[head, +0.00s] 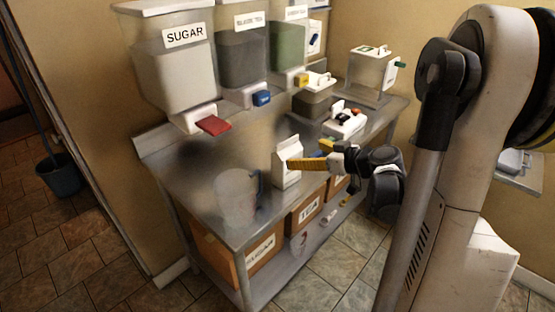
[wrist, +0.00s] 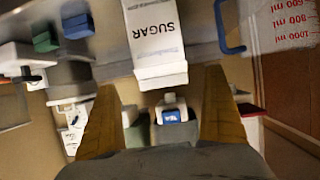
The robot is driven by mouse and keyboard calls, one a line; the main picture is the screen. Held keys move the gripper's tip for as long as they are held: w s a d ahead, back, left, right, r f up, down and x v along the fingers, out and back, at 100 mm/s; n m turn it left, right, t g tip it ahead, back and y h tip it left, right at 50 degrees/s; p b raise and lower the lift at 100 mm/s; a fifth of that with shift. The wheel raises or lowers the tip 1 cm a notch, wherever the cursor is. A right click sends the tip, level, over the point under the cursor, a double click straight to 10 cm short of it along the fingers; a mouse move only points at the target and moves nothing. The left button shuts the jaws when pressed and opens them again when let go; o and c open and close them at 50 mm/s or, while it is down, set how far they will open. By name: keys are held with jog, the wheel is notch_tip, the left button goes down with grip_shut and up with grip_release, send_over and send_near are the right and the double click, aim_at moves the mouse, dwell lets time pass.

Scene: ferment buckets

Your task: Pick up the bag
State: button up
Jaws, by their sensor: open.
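The bag (head: 287,168) is white with a folded top and stands upright on the metal table. In the wrist view the bag (wrist: 154,35) carries the word SUGAR and lies ahead, between the lines of the two fingers. My gripper (head: 300,163) is at the bag's right side in the head view, its yellow fingers pointing at the bag's upper part. The gripper (wrist: 158,80) is open and empty in the wrist view. One finger covers a little of the bag in the head view; contact cannot be told.
A clear jug (head: 237,192) stands left of the bag; its red markings (wrist: 292,25) show in the wrist view. Wall dispensers (head: 172,75) hang above the table (head: 190,178). A white device (head: 345,122) and a clear bucket (head: 372,72) stand behind. Cardboard boxes (head: 262,250) sit below.

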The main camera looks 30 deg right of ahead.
aim_at(291, 151)
jog(key=x, duration=0.2)
jog(key=shift+w+f+b, duration=0.3)
jog(key=shift+b, duration=0.05)
jog(key=b+x, duration=0.2)
jog(key=x, duration=0.4)
jog(key=shift+a, duration=0.1)
jog(key=shift+r, duration=0.1)
jog(key=shift+c, duration=0.3)
jog(key=c, duration=1.2)
